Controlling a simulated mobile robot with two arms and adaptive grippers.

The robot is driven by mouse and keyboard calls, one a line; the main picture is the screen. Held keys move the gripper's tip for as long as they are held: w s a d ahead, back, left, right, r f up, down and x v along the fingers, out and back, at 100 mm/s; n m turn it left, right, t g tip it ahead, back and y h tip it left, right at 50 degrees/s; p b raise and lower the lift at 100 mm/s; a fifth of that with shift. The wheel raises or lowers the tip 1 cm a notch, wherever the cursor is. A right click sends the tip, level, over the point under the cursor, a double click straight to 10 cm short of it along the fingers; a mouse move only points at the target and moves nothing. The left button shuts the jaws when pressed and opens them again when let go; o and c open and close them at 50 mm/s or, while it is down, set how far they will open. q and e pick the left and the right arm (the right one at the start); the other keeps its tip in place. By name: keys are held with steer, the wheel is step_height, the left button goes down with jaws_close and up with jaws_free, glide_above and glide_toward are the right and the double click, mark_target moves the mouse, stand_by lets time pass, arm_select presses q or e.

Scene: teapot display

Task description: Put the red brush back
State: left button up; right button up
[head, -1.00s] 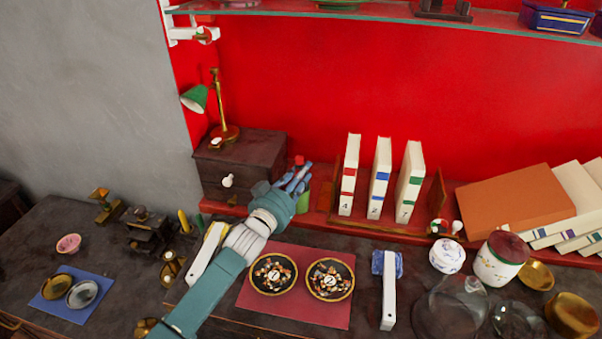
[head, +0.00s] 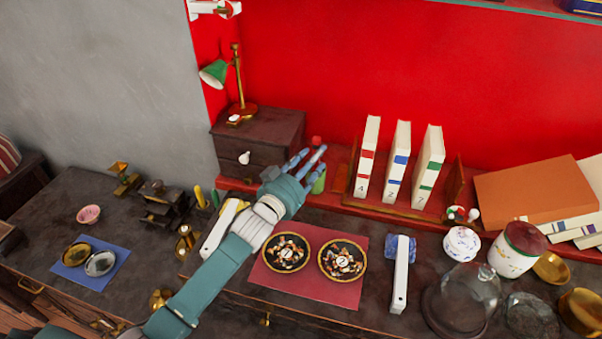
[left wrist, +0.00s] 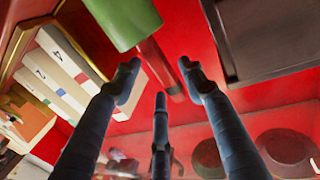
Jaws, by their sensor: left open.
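In the left wrist view the green cylinder (left wrist: 122,20) shows at the top, with a dark red bar-like part (left wrist: 155,62) pointing between the spread fingers (left wrist: 158,80). Nothing is held, and I cannot tell whether the fingers touch it. I cannot clearly tell whether this red part is the red brush. My right gripper is not in view.
The drawer box (head: 258,137) with a green lamp (head: 214,73) stands left of the green cylinder. Numbered white books (head: 398,166) stand to its right. On the counter are a white-handled blue brush (head: 400,280), a red mat (head: 300,286) with two round dishes, and a glass dome (head: 462,298).

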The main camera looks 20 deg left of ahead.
arm_select(q)
steer(key=b+v, duration=0.1)
steer(key=v, duration=0.8)
steer(key=shift+s, duration=0.1)
